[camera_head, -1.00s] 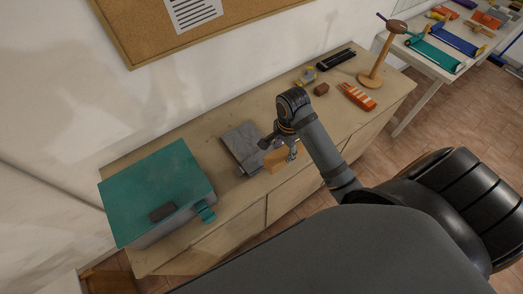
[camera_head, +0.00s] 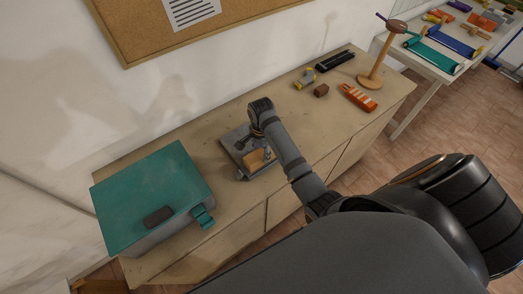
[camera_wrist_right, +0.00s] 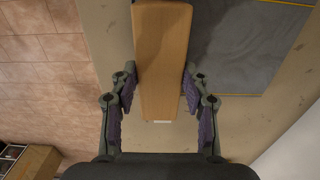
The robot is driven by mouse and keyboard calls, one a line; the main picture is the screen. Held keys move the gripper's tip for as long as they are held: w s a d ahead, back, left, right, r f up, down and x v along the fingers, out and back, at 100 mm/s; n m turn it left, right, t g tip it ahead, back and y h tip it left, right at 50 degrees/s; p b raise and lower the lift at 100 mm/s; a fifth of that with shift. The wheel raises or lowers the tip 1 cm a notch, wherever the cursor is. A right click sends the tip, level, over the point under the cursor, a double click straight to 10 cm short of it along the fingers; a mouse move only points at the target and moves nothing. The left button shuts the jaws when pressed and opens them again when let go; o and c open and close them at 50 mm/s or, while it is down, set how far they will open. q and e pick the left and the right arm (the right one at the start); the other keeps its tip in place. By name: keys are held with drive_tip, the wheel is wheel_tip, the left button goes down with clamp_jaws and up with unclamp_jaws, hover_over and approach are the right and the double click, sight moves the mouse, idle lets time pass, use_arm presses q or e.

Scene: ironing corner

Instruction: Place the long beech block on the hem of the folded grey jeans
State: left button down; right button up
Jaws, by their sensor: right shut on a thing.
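The long beech block (camera_head: 254,163) is held in my right gripper (camera_head: 266,153); in the wrist view the block (camera_wrist_right: 162,50) lies lengthwise between the two finger pads. The folded grey jeans (camera_head: 234,138) lie on the wooden cabinet top, partly hidden by my right arm and the block. My left gripper is not in view.
A teal-topped box (camera_head: 150,190) with a dark brown block (camera_head: 158,216) on it stands left of the jeans. To the right on the cabinet top (camera_head: 292,110) are a small brown block (camera_head: 321,90), an orange item (camera_head: 357,98) and a wooden stand (camera_head: 372,77).

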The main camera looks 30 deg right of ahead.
sight(261, 153)
drive_tip(key=o, duration=1.3)
drive_tip(key=shift+o, duration=0.2)
wheel_tip(261, 153, up, 5)
drive_tip(key=shift+r+b, duration=0.1)
drive_tip(key=shift+b, duration=0.4)
wheel_tip(261, 153, up, 7)
drive_tip(key=p, duration=0.4)
drive_tip(key=shift+p, duration=0.35)
